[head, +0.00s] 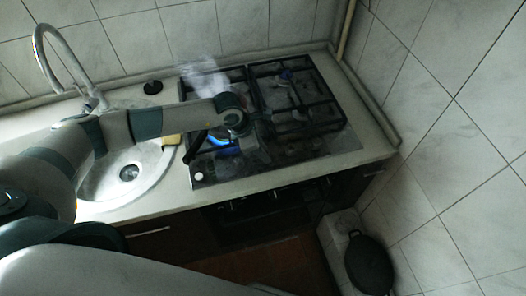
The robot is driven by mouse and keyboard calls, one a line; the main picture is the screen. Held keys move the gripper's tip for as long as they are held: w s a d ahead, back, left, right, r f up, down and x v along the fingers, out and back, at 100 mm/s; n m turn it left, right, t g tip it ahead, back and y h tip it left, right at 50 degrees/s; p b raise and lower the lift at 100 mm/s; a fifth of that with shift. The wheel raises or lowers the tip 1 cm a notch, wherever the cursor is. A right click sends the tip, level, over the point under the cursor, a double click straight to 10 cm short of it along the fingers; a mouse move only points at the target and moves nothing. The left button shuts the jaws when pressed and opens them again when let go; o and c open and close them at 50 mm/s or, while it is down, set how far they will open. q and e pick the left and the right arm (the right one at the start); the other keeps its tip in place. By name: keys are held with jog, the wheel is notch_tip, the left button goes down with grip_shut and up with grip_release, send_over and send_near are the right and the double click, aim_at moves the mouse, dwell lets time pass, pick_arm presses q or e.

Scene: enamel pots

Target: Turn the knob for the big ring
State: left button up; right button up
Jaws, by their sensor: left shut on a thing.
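The gas hob (345,143) is set in the counter, with black grates over its burners. A blue flame (216,141) shows at its front left, partly behind my arm. My left arm reaches in from the left over the sink and hob. My left gripper (262,156) points down at the hob's front control strip, near its middle. It is shut on what seems to be a knob; the fingertips and the knob are too dark and covered to make out. A small white round control (198,176) shows at the strip's left end. My right gripper is out of view.
A round sink (105,188) with a curved tap (40,45) is at left. A yellow sponge (171,140) and a black plug (153,87) lie near it. Pale steam (205,78) hangs over the hob's back left. A dark pan (369,264) is low at right, beside the tiled wall.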

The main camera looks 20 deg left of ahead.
pick_arm(q)
jog(key=n+b, duration=0.1)
jog(key=n, duration=0.1)
jog(key=n+t+y+b, duration=0.1)
jog(key=n, duration=0.1)
jog(key=shift+s+d+f+n, duration=0.1)
jog(key=shift+d+f+n, duration=0.05)
jog(key=shift+n, duration=0.15)
jog(key=n+t+y+b, duration=0.1)
jog(key=n+b, duration=0.1)
jog(key=n, duration=0.1)
jog(key=shift+d+n+y+b, duration=0.1)
jog(key=shift+n+y+b, duration=0.2)
jog(key=shift+n+b, duration=0.1)
jog(key=shift+n, duration=0.5)
jog(key=shift+r+y, duration=0.2)
jog(key=shift+y, duration=0.1)
jog(key=o, duration=1.1)
jog(key=shift+c, duration=0.2)
jog(key=shift+s, duration=0.1)
